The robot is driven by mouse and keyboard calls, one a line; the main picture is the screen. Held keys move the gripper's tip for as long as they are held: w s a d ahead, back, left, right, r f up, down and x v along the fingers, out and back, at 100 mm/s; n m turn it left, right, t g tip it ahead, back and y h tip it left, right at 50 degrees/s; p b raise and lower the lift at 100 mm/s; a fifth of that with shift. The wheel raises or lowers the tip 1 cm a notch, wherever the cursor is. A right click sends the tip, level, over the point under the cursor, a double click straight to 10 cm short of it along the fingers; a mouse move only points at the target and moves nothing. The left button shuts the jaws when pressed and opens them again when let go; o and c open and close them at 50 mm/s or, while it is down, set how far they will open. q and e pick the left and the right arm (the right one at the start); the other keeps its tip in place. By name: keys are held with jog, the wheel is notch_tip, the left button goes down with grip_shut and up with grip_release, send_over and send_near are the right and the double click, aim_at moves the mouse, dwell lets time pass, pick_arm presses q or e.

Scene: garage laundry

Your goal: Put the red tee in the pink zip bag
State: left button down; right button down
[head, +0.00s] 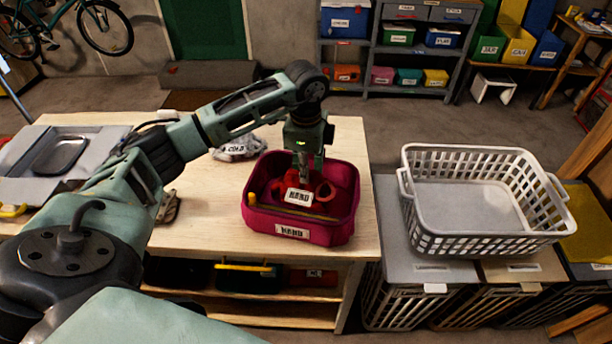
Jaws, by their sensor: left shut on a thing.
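The pink zip bag (257,222) stands open on the right end of the wooden table, with a label on its front. The red tee (325,190) is bunched up inside it, and a white label shows on the cloth. My left gripper (302,172) reaches down into the bag from above and is shut on the red tee. Its fingertips are partly hidden by the cloth. My right gripper is not in view.
A white laundry basket (480,237) stands on grey bins right of the table. A whitish labelled bundle (236,150) lies behind the bag. A grey tray (60,153) is at the table's left. Shelves (408,60) with coloured boxes stand at the back.

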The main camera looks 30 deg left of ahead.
pick_arm(q)
notch_tip(320, 180, down, 3)
jog(key=shift+f+p, duration=0.1)
jog(key=shift+p, duration=0.2)
jog(key=shift+f, duration=0.15)
jog(key=c, duration=1.7)
grip_release()
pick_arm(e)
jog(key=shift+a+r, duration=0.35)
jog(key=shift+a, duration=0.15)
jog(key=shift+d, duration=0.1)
